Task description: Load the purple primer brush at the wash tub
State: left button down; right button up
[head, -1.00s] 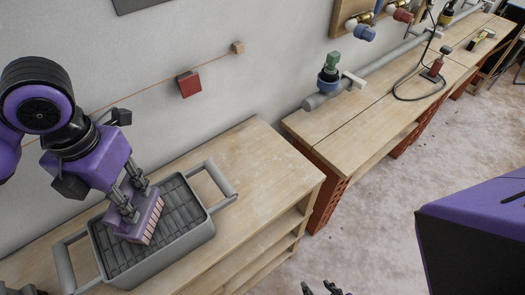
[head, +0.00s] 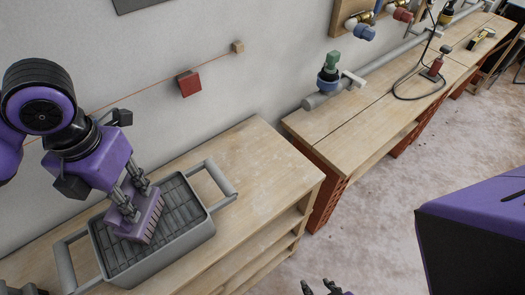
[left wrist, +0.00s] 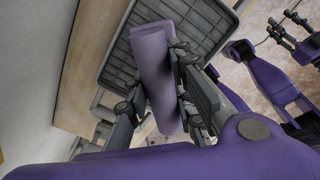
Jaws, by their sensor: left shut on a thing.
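The purple brush (head: 146,224) is held upright over the ribbed inside of the grey wash tub (head: 178,256). Its bristle end is down at the tub's grating, and its bristles look purple. My left gripper (head: 138,203) is shut on the brush's block. In the left wrist view the brush's purple body (left wrist: 153,75) lies between my two fingers, with the tub (left wrist: 106,72) behind it. Whether the bristles touch the grating is hard to tell. My right gripper (head: 322,288) shows only as dark fingertips at the bottom edge, apart from the tub.
The tub stands on a wooden bench (head: 265,160) against the wall. A red block (head: 189,83) on a cord hangs above. A second bench (head: 370,115) to the right holds a grey pipe, a blue-and-green fitting (head: 328,76) and a cabled tool. The near bench's right end is clear.

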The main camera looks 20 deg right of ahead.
pick_arm(q)
jog(key=shift+s+f, duration=0.15)
jog(key=shift+f, duration=0.05)
pick_arm(e)
jog(key=shift+w+r, duration=0.35)
dwell(1.3)
pick_arm(q)
jog(key=shift+r+p, duration=1.15)
jog(key=shift+r, duration=0.35)
jog(key=shift+r+p, duration=1.35)
jog(key=shift+r, duration=0.85)
pick_arm(e)
jog(key=w+r+t, duration=0.1)
jog(key=w+r, duration=0.5)
jog(key=r, duration=0.2)
jog(key=shift+w+t, duration=0.2)
jog(key=shift+t, duration=0.2)
